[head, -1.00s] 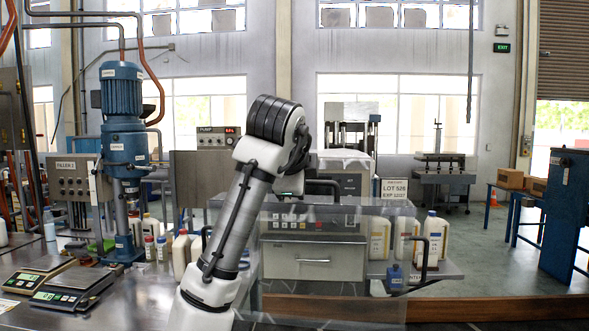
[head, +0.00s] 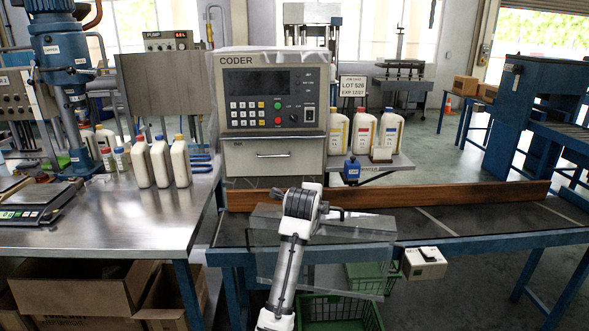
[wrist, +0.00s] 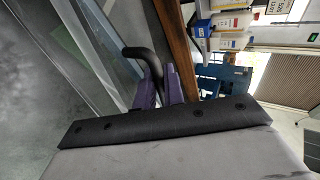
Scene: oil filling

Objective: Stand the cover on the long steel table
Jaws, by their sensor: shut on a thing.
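The cover (head: 350,262) is a clear, see-through box with a black handle. It hangs in front of the conveyor's near edge in the head view, and its clear panels (wrist: 85,55) fill the upper left of the wrist view. My gripper (wrist: 160,82) has purple fingers shut on the black handle (wrist: 143,57). In the head view my wrist hides most of the gripper. The long steel table (head: 150,222) is at the left, apart from the cover. Its middle and front right are bare.
Several white bottles (head: 160,163) stand along the steel table's back, with scales (head: 38,200) at its left. The coder (head: 272,105) stands behind the conveyor (head: 460,215), which has a wooden rail (head: 440,195). A green crate (head: 335,312) and cardboard boxes (head: 85,285) are below.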

